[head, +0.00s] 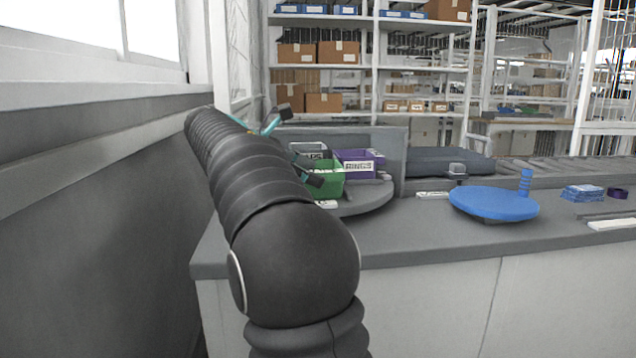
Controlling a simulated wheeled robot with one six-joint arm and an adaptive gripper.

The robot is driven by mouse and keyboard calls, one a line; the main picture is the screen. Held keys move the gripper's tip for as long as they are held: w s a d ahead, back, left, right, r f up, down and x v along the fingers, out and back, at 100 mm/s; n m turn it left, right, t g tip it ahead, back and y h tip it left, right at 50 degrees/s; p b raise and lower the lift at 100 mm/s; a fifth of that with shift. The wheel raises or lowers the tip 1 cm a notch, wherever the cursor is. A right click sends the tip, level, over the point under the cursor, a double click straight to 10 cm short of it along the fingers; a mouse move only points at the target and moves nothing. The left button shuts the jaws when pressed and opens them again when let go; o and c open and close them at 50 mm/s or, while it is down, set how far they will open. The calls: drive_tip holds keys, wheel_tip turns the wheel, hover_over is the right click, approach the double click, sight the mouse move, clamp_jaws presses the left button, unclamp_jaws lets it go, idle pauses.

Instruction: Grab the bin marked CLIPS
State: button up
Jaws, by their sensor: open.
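My gripper (300,146) shows past my arm, with one dark fingertip up left and the other low in front of a green bin (328,178). It looks open, with nothing seen between the fingers. The green bin stands on a round grey turntable (372,203); no label can be read on its visible side. A purple bin (352,156) behind it to the right has a white label that seems to read RINGS. A grey bin (311,149) behind has a partly hidden label ending in APS. I cannot read CLIPS on any bin. My arm hides the left side of the turntable.
A blue round disc (493,203) with an upright blue handle lies on the grey counter (420,235). Blue packets (582,193) and a dark purple ring (617,192) lie at right. A grey panel stands behind the bins. A wall runs along the left.

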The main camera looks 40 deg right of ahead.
drive_tip(key=shift+x, duration=1.9)
drive_tip(key=shift+s+f, duration=0.1)
clamp_jaws()
drive_tip(key=shift+a, duration=0.1)
